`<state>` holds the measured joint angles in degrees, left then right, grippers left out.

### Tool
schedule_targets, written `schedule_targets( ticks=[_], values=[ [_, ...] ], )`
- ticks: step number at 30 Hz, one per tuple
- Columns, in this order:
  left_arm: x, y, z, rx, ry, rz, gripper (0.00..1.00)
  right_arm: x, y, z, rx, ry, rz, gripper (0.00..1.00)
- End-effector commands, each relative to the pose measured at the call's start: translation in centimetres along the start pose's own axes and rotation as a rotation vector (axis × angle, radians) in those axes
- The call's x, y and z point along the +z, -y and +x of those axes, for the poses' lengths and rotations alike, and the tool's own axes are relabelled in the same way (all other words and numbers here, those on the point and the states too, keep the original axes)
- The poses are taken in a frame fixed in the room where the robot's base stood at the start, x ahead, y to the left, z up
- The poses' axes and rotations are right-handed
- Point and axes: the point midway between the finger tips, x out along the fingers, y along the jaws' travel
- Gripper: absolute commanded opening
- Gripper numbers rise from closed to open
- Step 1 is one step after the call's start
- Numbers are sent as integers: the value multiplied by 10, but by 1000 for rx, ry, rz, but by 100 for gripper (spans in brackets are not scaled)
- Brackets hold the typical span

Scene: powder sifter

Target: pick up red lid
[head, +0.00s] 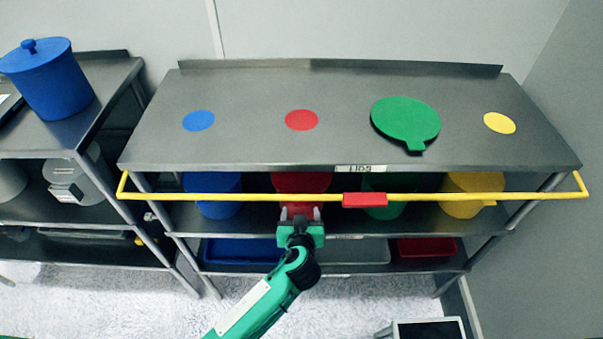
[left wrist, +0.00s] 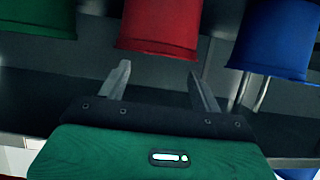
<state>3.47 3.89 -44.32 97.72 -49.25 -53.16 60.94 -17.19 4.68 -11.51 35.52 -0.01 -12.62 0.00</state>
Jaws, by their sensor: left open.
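No separate red lid can be made out. A flat red disc (head: 301,120) lies on the shelf top; I cannot tell whether it is a lid or a marking. A red container (head: 302,182) stands on the shelf below, its top hidden by the shelf top. It also shows in the left wrist view (left wrist: 160,25). My left gripper (head: 303,214) is in front of this container, just below the yellow bar in the picture. Its two fingers are apart in the left wrist view (left wrist: 156,80), with nothing between them. My right gripper is out of view.
A yellow bar (head: 250,196) with a red block (head: 365,200) crosses the shelf front. Blue (head: 212,185), green (head: 385,183) and yellow (head: 472,183) containers flank the red one. A green lid (head: 406,120) lies on the shelf top. A lidded blue container (head: 50,85) stands left.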

Motion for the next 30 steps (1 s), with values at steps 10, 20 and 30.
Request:
schedule_targets(
  ticks=[10, 20, 30],
  values=[
    [-1, -2, 36, -2, -1, 4, 65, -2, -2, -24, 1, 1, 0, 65],
    [2, -2, 50, 0, 0, 0, 65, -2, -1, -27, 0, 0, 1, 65],
    [2, -2, 50, -1, 0, 0, 20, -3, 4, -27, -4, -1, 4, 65]
  ],
)
